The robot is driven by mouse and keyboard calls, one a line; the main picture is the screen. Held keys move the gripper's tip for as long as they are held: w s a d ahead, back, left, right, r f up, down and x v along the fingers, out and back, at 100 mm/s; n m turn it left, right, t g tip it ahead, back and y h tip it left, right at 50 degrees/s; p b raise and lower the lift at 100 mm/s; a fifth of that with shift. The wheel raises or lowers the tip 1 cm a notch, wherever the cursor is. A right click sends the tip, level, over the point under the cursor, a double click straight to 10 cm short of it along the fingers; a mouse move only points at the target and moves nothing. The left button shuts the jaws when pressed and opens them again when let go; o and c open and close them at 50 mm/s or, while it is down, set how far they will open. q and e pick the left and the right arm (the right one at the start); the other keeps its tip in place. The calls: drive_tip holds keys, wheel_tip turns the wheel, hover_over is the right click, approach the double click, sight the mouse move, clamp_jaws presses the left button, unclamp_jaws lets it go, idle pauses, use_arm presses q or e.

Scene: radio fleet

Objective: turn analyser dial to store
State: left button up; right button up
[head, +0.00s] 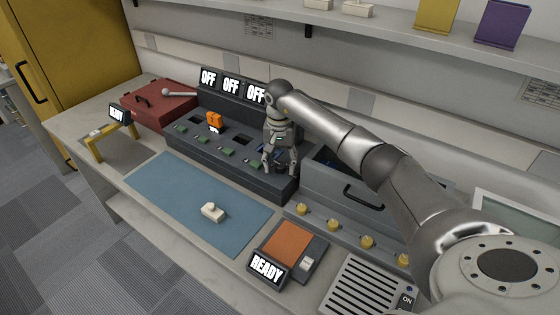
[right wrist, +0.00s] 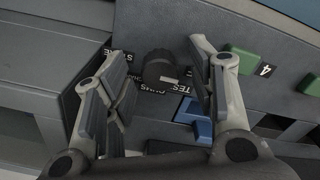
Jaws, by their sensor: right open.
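The analyser dial (right wrist: 160,68) is a dark round knob with a light pointer mark, seen in the right wrist view. The mark points to the right and slightly down in that picture. Printed white labels around it are partly covered, and I cannot read them all. My right gripper (right wrist: 160,58) is open, with one finger on each side of the dial; I see gaps between the fingers and the knob. In the head view my right gripper (head: 279,170) points down at the right end of the dark console (head: 240,168) and hides the dial. My left gripper is not in view.
A blue block (right wrist: 193,117) and a green block (right wrist: 238,60) are near the dial. An orange radio (head: 214,119) stands in the console, under OFF displays (head: 231,85). A grey drawer unit (head: 335,195) stands to the right. A blue mat (head: 180,195) lies in front.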

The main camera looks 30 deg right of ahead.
drive_tip(key=shift+c, duration=1.7)
drive_tip(key=c, duration=0.7)
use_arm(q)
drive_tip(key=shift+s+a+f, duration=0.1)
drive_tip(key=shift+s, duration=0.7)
